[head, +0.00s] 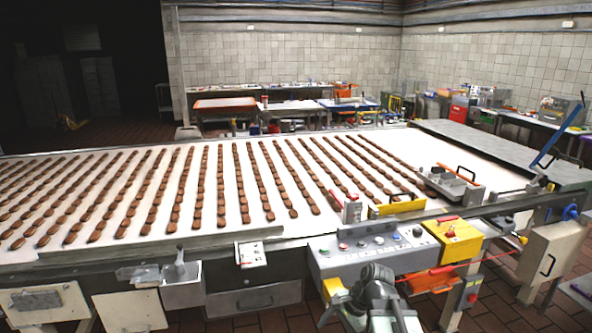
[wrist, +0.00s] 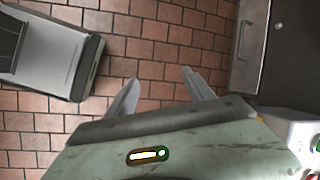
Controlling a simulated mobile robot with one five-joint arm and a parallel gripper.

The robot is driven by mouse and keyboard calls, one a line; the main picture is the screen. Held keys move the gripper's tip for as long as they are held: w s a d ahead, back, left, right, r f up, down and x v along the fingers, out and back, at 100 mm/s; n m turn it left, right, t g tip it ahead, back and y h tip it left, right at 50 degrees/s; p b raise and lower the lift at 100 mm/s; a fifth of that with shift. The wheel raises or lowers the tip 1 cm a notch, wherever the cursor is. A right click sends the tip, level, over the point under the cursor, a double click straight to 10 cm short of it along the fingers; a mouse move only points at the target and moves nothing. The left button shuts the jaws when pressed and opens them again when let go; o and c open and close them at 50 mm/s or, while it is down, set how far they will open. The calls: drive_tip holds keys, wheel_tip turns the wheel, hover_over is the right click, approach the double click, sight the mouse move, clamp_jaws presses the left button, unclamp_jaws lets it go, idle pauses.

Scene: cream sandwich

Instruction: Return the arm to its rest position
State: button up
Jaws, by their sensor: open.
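My gripper (wrist: 160,77) shows in the wrist view with its two grey fingers spread apart. Nothing is between the fingers; brown floor tiles show through the gap. In the head view part of my grey arm (head: 376,303) is at the bottom, right of the middle, in front of the control panel. The fingers cannot be made out in the head view.
A long conveyor table (head: 225,190) carries rows of brown sandwiches. The control panel (head: 375,247) and a yellow box (head: 453,238) stand at its near edge. A dark cabinet (wrist: 249,45) is right of the fingers in the wrist view. Tiled floor (wrist: 150,40) lies beyond them.

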drive_tip(key=s+d+f+n+h, duration=0.2)
drive_tip(key=d+n+h, duration=0.2)
drive_tip(key=n, duration=0.7)
drive_tip(key=d, duration=0.2)
drive_tip(key=shift+s+d+g+h, duration=0.3)
drive_tip(key=shift+s+g+h, duration=0.05)
drive_tip(key=shift+g+h, duration=0.05)
